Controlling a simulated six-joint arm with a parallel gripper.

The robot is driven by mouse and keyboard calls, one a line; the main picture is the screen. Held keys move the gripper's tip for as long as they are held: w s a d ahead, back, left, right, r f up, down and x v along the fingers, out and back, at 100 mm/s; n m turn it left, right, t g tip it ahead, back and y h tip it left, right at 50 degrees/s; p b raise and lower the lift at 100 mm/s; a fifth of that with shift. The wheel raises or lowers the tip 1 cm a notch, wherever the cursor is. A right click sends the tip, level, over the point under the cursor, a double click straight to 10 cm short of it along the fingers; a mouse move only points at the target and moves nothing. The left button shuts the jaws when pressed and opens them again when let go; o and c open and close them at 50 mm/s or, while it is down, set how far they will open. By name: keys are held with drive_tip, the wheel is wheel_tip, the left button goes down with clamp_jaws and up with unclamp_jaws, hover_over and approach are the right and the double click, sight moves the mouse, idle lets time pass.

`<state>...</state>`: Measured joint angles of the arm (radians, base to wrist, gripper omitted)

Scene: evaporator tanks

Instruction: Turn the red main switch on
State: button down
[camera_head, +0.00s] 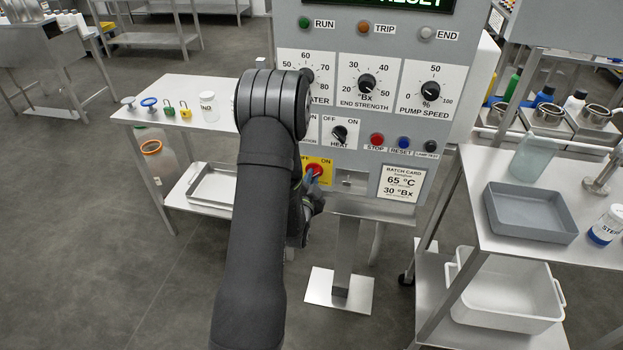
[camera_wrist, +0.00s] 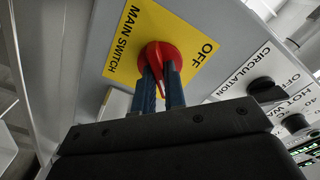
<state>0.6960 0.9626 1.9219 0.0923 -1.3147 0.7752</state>
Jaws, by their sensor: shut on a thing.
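The red main switch (camera_wrist: 160,58) is a red rotary knob on a yellow plate (camera_wrist: 125,55) marked MAIN SWITCH and OFF. In the head view my gripper (camera_head: 310,177) reaches the knob from below left. The ON label is out of the wrist view.
Other panel controls are close by: the HEAT knob (camera_head: 339,132), the red STOP button (camera_head: 377,139) and the CIRCULATION knob (camera_wrist: 267,89). A batch card (camera_head: 403,183) is to the right. Side tables stand left (camera_head: 180,90) and right (camera_head: 500,160). The floor in front is clear.

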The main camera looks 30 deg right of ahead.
idle(0.3)
drive_tip(key=c, duration=1.5)
unclamp_jaws()
drive_tip(key=v, duration=1.7)
drive_tip(key=shift+s+a+r, duration=0.1)
drive_tip(key=shift+s+a, duration=0.05)
drive_tip(key=shift+a, duration=0.05)
drive_tip(key=x, duration=1.7)
drive_tip(key=shift+d, duration=0.2)
